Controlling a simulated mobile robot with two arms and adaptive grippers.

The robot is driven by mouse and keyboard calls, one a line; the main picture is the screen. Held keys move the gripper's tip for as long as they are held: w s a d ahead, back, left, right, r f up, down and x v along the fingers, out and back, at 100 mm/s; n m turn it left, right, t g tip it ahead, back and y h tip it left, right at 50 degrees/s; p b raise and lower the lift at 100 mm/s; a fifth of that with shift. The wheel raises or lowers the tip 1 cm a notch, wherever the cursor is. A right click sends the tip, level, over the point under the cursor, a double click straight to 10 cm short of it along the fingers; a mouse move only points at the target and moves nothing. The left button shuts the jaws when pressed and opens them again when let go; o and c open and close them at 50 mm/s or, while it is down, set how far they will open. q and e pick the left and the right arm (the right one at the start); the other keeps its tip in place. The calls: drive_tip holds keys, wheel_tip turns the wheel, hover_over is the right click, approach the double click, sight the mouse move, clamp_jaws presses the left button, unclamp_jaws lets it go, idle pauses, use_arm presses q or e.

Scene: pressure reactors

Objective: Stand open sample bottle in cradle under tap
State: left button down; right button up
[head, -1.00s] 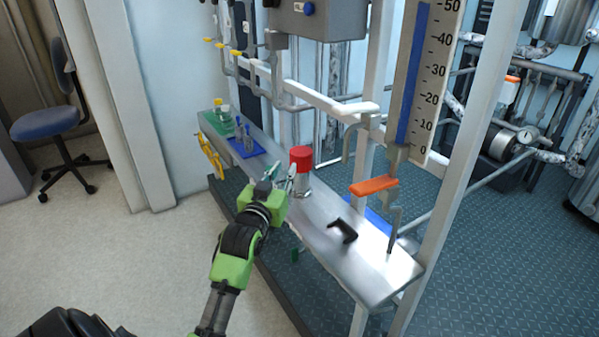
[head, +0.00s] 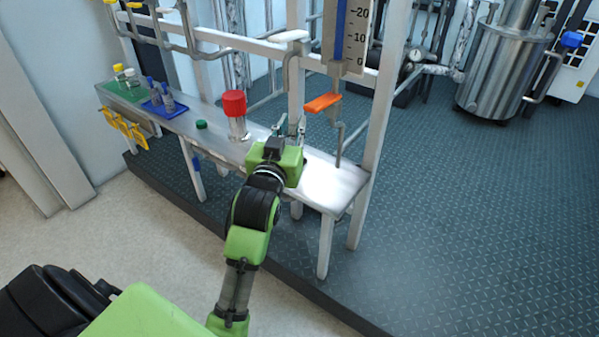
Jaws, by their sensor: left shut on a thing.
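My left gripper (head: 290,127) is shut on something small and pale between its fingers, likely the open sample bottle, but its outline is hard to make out. The gripper is over the metal bench, right of the red-topped cylinder and left of the orange tap handle (head: 322,103). A bent pipe (head: 287,75) hangs down above the gripper. The black cradle is hidden, apparently behind the gripper. A green cap (head: 201,124) lies on the bench. My right gripper is not in view.
The red-topped cylinder (head: 235,112) stands close left of my gripper. The bench's right end (head: 335,185) is clear.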

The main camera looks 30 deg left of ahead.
use_arm(q)
drive_tip(key=shift+w+d, duration=0.25)
drive_tip(key=w+a+f+b, duration=0.5)
drive_tip(key=w+a+f, duration=0.3)
drive_tip(key=f, duration=0.5)
drive_tip(key=shift+x, duration=1.2)
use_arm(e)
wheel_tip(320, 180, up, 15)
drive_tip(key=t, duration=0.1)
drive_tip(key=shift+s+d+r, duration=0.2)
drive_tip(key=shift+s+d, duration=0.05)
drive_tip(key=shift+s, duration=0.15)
use_arm(q)
drive_tip(key=c, duration=1.8)
unclamp_jaws()
drive_tip(key=shift+f, duration=0.2)
drive_tip(key=shift+r, duration=0.15)
